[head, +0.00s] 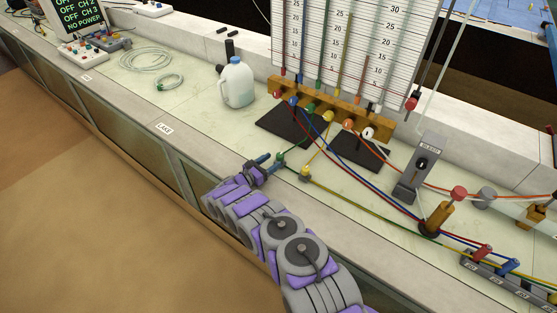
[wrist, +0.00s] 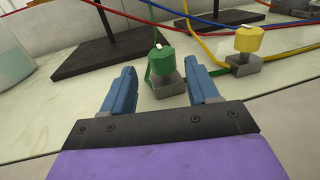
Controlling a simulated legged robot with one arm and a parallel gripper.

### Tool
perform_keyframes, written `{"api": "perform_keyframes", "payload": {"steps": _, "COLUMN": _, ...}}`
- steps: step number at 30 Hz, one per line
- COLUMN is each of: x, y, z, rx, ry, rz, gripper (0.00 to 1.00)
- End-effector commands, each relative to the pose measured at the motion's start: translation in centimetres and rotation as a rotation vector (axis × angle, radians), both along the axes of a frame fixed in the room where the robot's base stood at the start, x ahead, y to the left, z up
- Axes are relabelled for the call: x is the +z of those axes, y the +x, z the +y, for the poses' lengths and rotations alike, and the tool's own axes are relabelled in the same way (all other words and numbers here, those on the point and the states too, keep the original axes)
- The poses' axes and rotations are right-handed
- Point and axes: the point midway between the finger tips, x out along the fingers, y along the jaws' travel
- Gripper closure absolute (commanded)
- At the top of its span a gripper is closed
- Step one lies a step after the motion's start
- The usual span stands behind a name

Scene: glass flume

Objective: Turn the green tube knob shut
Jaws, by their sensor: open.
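The green tube knob (wrist: 162,60) stands on a small grey valve block (wrist: 168,84) on the pale bench top, with a green tube running to it. In the wrist view it sits between and just beyond the tips of my open gripper (wrist: 162,84), whose two blue fingers lie to either side. A gap shows between each finger and the block. In the head view my gripper (head: 264,166) reaches over the bench from its front edge. The green knob (head: 279,160) is just past its tips there. Nothing is held.
A yellow knob (wrist: 248,39) on its own block stands close to the right, with tubes nearby. Black stand bases (head: 288,127) lie behind. A white jug (head: 237,84) stands farther back left. The bench left of my gripper is mostly clear.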

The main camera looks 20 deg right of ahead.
Motion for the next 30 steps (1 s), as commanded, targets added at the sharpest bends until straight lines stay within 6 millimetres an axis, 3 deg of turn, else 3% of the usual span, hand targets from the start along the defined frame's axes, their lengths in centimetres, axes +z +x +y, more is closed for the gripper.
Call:
{"api": "perform_keyframes", "payload": {"steps": 3, "x": -0.2, "y": 0.7, "z": -2.1, "rx": -0.004, "ry": 0.000, "rz": 0.000, "gripper": 0.40}}
{"api": "perform_keyframes", "payload": {"steps": 9, "x": -0.1, "y": 1.5, "z": -4.0, "rx": -0.003, "ry": 0.001, "rz": -0.001, "gripper": 0.40}}
{"api": "perform_keyframes", "payload": {"steps": 20, "x": 0.0, "y": 1.7, "z": -4.3, "rx": -0.001, "ry": 0.000, "rz": 0.001, "gripper": 0.40}}
{"api": "perform_keyframes", "payload": {"steps": 30, "x": 0.0, "y": 1.7, "z": -4.4, "rx": -0.001, "ry": 0.000, "rz": 0.000, "gripper": 0.71}}
